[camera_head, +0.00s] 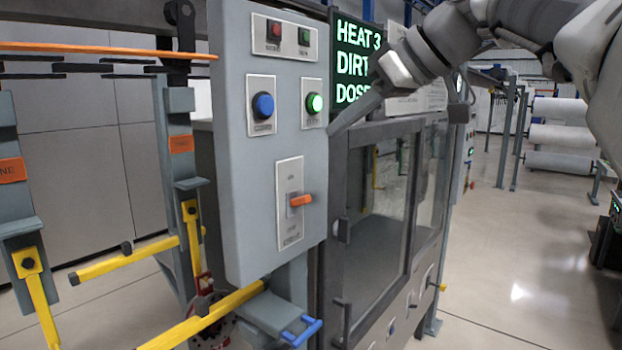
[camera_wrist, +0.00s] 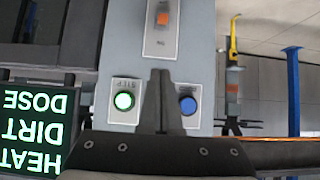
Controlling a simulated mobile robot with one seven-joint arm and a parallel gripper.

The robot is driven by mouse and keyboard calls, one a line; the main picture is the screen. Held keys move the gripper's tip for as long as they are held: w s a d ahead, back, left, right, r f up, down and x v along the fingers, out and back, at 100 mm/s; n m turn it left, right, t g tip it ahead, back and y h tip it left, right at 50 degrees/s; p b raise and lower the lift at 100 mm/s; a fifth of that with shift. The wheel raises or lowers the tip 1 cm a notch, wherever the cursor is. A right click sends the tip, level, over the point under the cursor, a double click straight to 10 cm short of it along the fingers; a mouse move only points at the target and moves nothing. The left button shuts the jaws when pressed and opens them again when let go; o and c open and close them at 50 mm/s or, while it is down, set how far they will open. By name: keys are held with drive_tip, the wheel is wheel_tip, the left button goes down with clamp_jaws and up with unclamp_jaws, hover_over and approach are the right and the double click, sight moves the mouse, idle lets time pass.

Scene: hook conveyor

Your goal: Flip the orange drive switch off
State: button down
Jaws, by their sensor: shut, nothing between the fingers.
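The orange drive switch (camera_head: 301,200) is a short lever sticking out from a pale upright plate (camera_head: 290,228) on the front of the grey control box. I cannot tell whether it is on or off, as the plate's labels are too small to read. The wrist view is upside down and shows the orange lever (camera_wrist: 163,18) near its top edge. My gripper (camera_head: 333,130) is shut and empty, by the right edge of the box, above the switch and apart from it. Its closed fingertips (camera_wrist: 158,73) also show in the wrist view, between two round buttons.
A blue button (camera_head: 263,105) and a lit green button (camera_head: 314,103) sit above the switch. A green-lettered display (camera_head: 355,65) and a glass-windowed cabinet (camera_head: 385,210) stand to the right. Yellow-armed hangers (camera_head: 190,210) are at left. Open floor lies at right.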

hover_over(301, 201)
drive_tip(key=f, duration=0.5)
drive_tip(key=shift+w+d+f, duration=0.3)
drive_tip(key=shift+d+f, duration=0.05)
drive_tip(key=shift+f, duration=0.05)
drive_tip(key=f, duration=0.3)
drive_tip(key=shift+s+d, duration=0.15)
drive_tip(key=shift+d, duration=0.1)
drive_tip(key=shift+s+d+f, duration=0.15)
drive_tip(key=shift+d+f, duration=0.05)
drive_tip(key=shift+f, duration=0.35)
drive_tip(key=shift+f+b, duration=0.1)
drive_tip(key=shift+b, duration=0.45)
drive_tip(key=shift+f+b, duration=0.1)
drive_tip(key=shift+b, duration=0.2)
drive_tip(key=shift+s+d+b, duration=0.1)
drive_tip(key=shift+b, duration=0.3)
